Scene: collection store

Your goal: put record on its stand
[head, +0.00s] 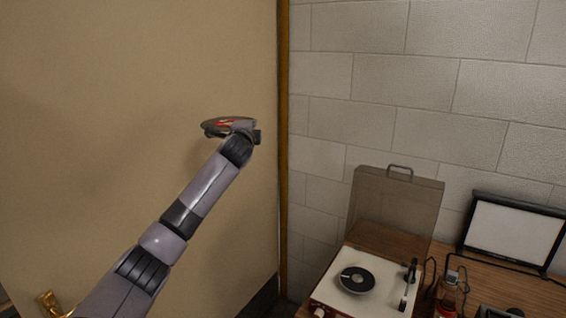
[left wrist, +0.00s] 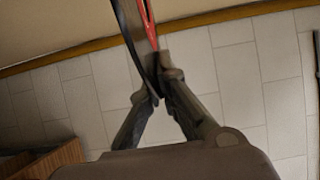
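My left arm comes in from the lower left of the head view. Its gripper (head: 240,134) is raised in front of the beige panel and is shut on the edge of a thin dark disc with red on it, the record (head: 214,126). In the left wrist view, the two fingers (left wrist: 160,84) close on the record (left wrist: 134,38), which shows edge-on as a black and red strip. A record player (head: 330,291) with a black disc (head: 357,280) on it sits at the lower right, far from the gripper. I cannot tell which thing is the stand. My right gripper is not in view.
A wooden table (head: 480,287) at the lower right bears the record player, with its tinted lid (head: 398,207) raised, a bottle (head: 447,296) and a black-framed white panel (head: 514,233). A pale block wall (head: 400,90) stands behind. A brass handle (head: 49,302) is at the lower left.

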